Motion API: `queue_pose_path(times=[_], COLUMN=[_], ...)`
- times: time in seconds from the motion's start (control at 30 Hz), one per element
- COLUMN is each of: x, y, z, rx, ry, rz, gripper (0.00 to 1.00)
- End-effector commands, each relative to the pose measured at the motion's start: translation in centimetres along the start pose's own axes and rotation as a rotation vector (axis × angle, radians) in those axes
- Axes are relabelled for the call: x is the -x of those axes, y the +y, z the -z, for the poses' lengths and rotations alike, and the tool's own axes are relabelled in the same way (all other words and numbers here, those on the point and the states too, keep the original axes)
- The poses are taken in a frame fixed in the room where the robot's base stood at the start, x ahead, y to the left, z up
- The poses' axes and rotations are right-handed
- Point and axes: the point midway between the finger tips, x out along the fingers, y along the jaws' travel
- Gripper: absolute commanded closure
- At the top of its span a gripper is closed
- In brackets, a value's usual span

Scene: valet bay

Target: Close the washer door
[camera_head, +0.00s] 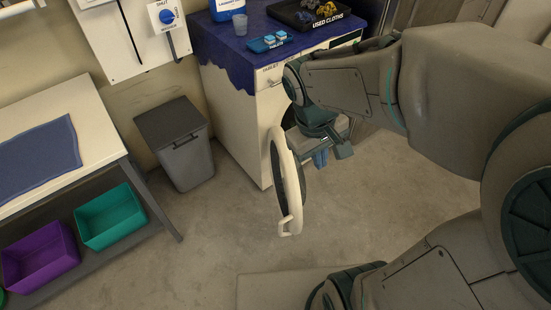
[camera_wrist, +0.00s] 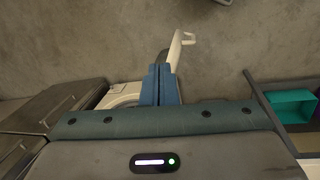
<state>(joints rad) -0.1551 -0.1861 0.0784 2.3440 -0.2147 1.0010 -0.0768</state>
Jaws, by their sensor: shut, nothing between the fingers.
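The washer (camera_head: 232,115) is a white front-loader under a blue cloth in the head view. Its round door (camera_head: 281,180), with a pale rim and a handle at its lower end, stands swung open out from the front. My gripper (camera_head: 320,158) is shut and empty, on the right of the door, between it and the washer front. In the wrist view, the fingers of my gripper (camera_wrist: 160,75) are together beside the door (camera_wrist: 176,50), which shows edge-on. I cannot tell whether they touch it. Part of the washer (camera_wrist: 122,97) shows below. My arm hides much of the washer front.
A grey bin (camera_head: 178,145) stands left of the washer. A table (camera_head: 65,95) with teal (camera_head: 110,217) and purple (camera_head: 40,260) boxes below is at the left. A black tray (camera_head: 308,14) and blue tablet tray (camera_head: 270,43) lie on top. The floor before the door is clear.

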Motion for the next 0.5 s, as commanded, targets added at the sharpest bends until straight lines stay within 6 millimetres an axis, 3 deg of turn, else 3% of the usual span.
queue_pose_path(times=[0.03,0.27,0.5], x=[-2.8,-10.0,-18.6], y=[-1.0,-4.9,-10.8], z=[1.3,6.7,12.0], rx=[0.088,0.485,0.884], ry=[-0.045,-0.217,-0.373], rz=[-0.021,-0.136,-0.254], gripper=[1.0,1.0,1.0])
